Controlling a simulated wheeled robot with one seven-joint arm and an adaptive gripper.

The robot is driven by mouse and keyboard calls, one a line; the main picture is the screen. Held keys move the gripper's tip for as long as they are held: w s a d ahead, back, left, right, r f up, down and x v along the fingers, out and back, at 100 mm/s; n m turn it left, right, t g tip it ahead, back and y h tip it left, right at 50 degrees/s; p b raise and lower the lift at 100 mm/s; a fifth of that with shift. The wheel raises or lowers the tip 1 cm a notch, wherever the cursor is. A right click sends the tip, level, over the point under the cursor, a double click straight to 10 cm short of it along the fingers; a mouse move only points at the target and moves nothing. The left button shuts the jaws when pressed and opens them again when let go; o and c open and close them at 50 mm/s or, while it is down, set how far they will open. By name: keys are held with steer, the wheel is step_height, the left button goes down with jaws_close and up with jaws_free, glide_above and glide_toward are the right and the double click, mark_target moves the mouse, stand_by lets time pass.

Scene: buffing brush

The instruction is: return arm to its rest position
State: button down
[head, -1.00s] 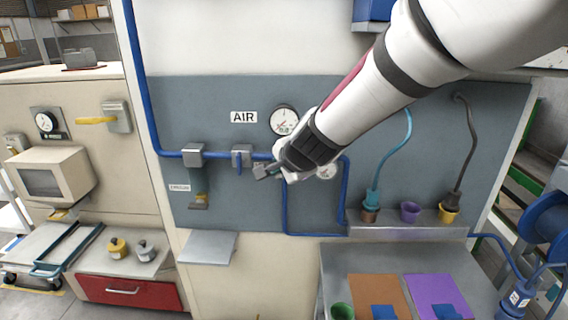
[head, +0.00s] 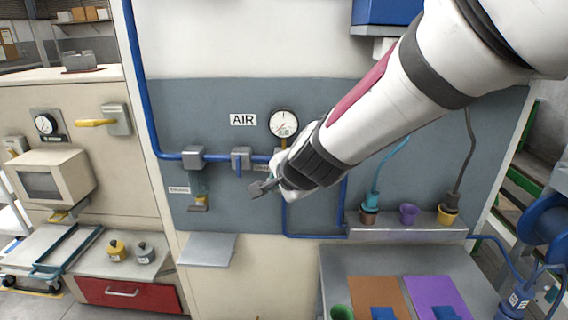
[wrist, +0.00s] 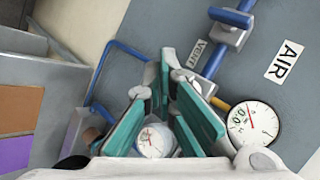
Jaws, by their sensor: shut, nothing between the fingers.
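My gripper (head: 262,188) hangs in front of the grey-blue wall panel in the head view, below the blue air pipe, with clear space between it and the panel's lower edge. Its fingers are shut and hold nothing. In the wrist view the teal fingers of my gripper (wrist: 169,68) come together at the tips. My white arm reaches in from the upper right and covers part of the panel.
The blue pipe (head: 224,158) with its valves runs behind my gripper, below the AIR gauge (head: 283,123). A metal ledge (head: 207,249) juts out lower left. Brushes in cups (head: 447,216) stand on a shelf at right. A metal bench (head: 352,262) is below.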

steer(key=s+d+r+n+g, duration=0.1)
steer(key=s+d+r+n, duration=0.5)
steer(key=s+d, duration=0.3)
steer(key=s+d+n+g+h, duration=0.1)
steer(key=s+d+n, duration=0.1)
steer(key=s+d, duration=0.4)
steer(key=s+d+n+g+h, duration=0.1)
steer(key=s+d, duration=0.4)
steer(key=s, duration=0.7)
steer(key=shift+d+f+n+g+h+b, duration=0.35)
steer(key=shift+n+h, duration=0.45)
steer(key=shift+n, duration=0.4)
